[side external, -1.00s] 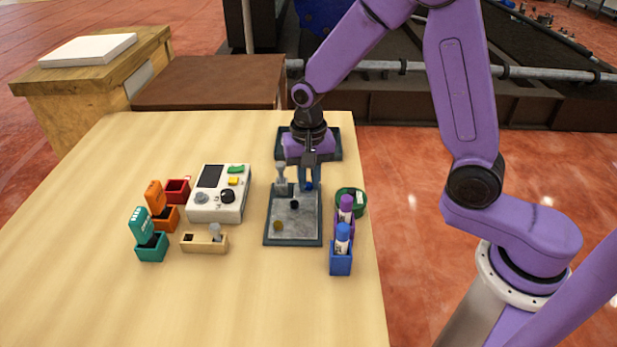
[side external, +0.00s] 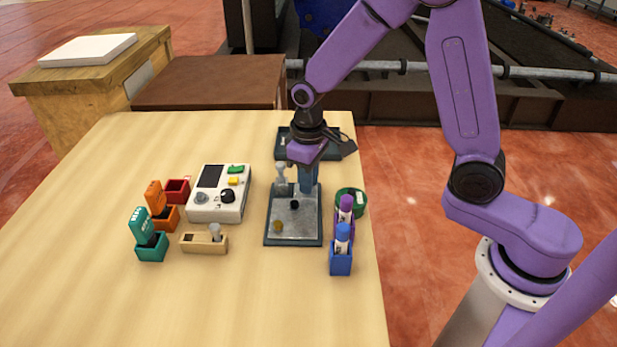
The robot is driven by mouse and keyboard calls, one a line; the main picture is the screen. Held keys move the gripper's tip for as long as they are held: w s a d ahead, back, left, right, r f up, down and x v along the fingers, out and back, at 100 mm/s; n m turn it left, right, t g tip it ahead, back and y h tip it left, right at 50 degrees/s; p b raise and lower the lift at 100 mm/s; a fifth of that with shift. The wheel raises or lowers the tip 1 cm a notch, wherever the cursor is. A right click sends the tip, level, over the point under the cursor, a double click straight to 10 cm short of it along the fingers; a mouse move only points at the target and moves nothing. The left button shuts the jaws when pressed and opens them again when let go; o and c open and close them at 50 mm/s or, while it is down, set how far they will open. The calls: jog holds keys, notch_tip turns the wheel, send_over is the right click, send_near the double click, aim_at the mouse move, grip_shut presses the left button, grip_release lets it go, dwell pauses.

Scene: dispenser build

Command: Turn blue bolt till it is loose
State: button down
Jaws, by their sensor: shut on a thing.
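The grey plate (side external: 296,227) with a dark blue-grey rim lies on the table. My gripper (side external: 308,184) points down over the plate's far right part. It is shut on the blue bolt, which is mostly hidden by the fingers at this angle. A grey bolt (side external: 281,178) stands upright at the plate's far left. A black spot (side external: 295,204) and a brass-coloured round piece (side external: 277,226) are on the plate.
A dark tray (side external: 330,150) lies behind my gripper. A green round bin (side external: 359,197), a purple holder (side external: 345,215) and a blue holder (side external: 340,262) stand close on the right. A white control box (side external: 218,205) stands left. The table front is clear.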

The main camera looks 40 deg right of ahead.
jog(key=shift+n, duration=2.1)
jog(key=c, duration=1.1)
grip_release()
jog(key=shift+o, duration=0.2)
jog(key=shift+r, duration=0.1)
notch_tip(320, 180, up, 17)
jog(key=shift+r, duration=0.15)
